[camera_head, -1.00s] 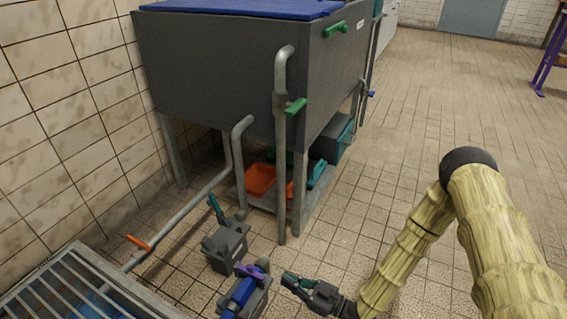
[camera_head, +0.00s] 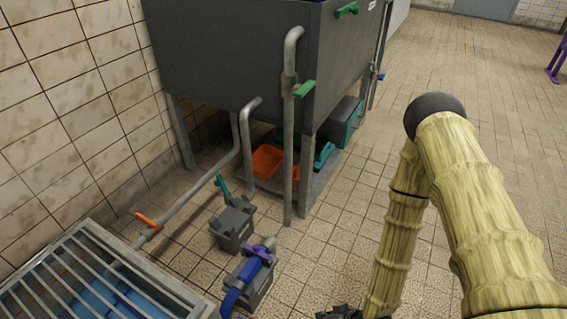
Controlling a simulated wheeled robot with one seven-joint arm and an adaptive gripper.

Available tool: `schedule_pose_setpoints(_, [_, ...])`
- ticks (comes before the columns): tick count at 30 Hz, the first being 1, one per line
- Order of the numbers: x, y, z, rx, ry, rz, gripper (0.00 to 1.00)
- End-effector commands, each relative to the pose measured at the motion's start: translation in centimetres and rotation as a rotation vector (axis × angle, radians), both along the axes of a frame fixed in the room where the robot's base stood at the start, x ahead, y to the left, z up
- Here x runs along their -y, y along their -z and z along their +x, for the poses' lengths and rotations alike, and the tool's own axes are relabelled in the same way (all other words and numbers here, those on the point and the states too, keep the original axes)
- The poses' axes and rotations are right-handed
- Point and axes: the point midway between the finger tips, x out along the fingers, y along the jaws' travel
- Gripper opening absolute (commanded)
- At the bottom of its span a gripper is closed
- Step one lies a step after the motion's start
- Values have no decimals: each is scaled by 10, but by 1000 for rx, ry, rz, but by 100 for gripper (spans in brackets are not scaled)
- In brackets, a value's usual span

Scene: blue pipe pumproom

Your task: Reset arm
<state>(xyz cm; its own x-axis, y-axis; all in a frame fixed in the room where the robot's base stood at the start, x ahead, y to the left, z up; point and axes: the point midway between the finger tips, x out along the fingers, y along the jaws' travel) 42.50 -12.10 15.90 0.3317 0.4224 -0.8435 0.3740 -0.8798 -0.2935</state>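My arm, with a yellow ribbed cover, comes in at the right of the head view and bends down at a dark elbow. My gripper (camera_head: 340,313) shows only as a dark piece at the bottom edge, right of the grey box with the blue and purple pipe fitting (camera_head: 249,278). Its fingertips are cut off, so I cannot see whether it is open or shut or holds anything.
A dark grey tank (camera_head: 245,60) on legs stands at the back, with grey pipes (camera_head: 290,130) and an orange tray (camera_head: 267,160) below. A grey box with a teal handle (camera_head: 233,222) stands on the floor. A metal grate (camera_head: 75,280) lies lower left.

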Motion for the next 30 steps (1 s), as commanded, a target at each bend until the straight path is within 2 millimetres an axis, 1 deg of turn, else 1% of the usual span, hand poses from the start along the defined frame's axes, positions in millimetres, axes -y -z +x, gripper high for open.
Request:
schedule_pose_setpoints(1, [10,-1,-14,-54,28,-42,0])
schedule_pose_setpoints(6, [48,-4,-56,-220,151,-176,0])
schedule_pose_setpoints(12, [82,-16,-93,-349,269,-293,0])
schedule_pose_setpoints(17, [106,-28,-119,-432,356,-374,0])
schedule_pose_setpoints(18, [107,-36,-119,-434,360,-375,0])
schedule_pose_setpoints(26, [106,-62,-118,-431,356,-371,0])
schedule_pose_setpoints(30, [106,-83,-118,-430,356,-370,0])
